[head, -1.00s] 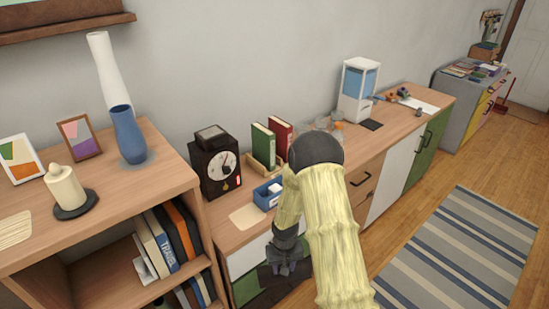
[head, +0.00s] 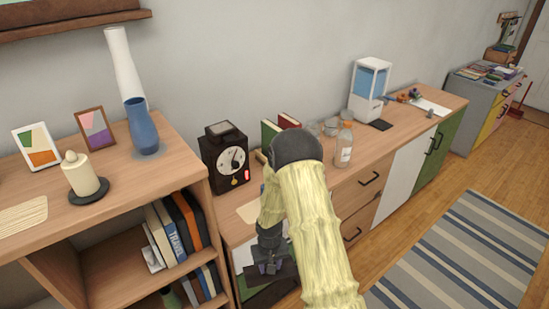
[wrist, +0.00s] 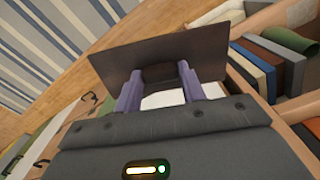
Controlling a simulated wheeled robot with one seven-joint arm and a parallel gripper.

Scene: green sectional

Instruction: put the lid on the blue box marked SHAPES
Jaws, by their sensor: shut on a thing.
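My gripper (head: 268,266) hangs low in front of the cabinet, below the edge of its wooden top. In the wrist view, its two purple fingers (wrist: 160,88) are shut on a thin, dark, flat panel, which looks like the lid (wrist: 130,62). The lid stands out beyond the fingertips on both sides. It also shows in the head view as a dark sheet (head: 284,274) around the gripper. The blue box is hidden behind my arm in the head view now, and its SHAPES marking cannot be read.
A black clock-like device (head: 225,158) stands left of my arm on the cabinet top. A bottle (head: 344,146), glass jars and a white-and-blue dispenser (head: 369,92) stand to the right. A taller shelf (head: 120,195) with a candle and vases is at left. The striped rug (head: 455,255) is clear.

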